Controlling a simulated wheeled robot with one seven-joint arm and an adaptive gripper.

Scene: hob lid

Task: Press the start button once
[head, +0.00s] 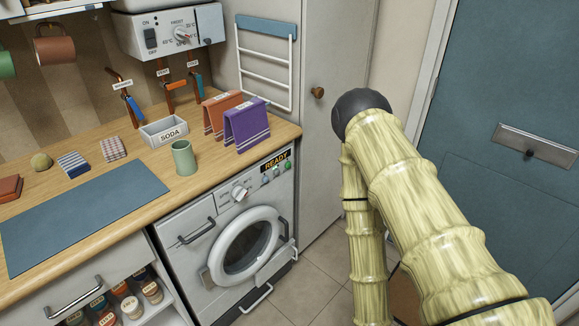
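The washing machine (195,262) stands under the wooden counter, with its round door (243,247) shut. Its display (276,161) reads READY at the upper right of its front panel. A row of small buttons (277,173) sits just below the display. Their labels are too small to read, so I cannot tell which one is the start button. A white dial (239,193) is to their left. My arm rises at the right and bends back down, apart from the machine in the picture. My gripper is not in view.
The counter holds a green cup (184,158), a SODA box (163,132), a purple towel (246,127) and a blue mat (82,217). A tall grey cabinet (325,60) and a blue door (510,90) stand to the right. Tiled floor (318,270) is bare before the machine.

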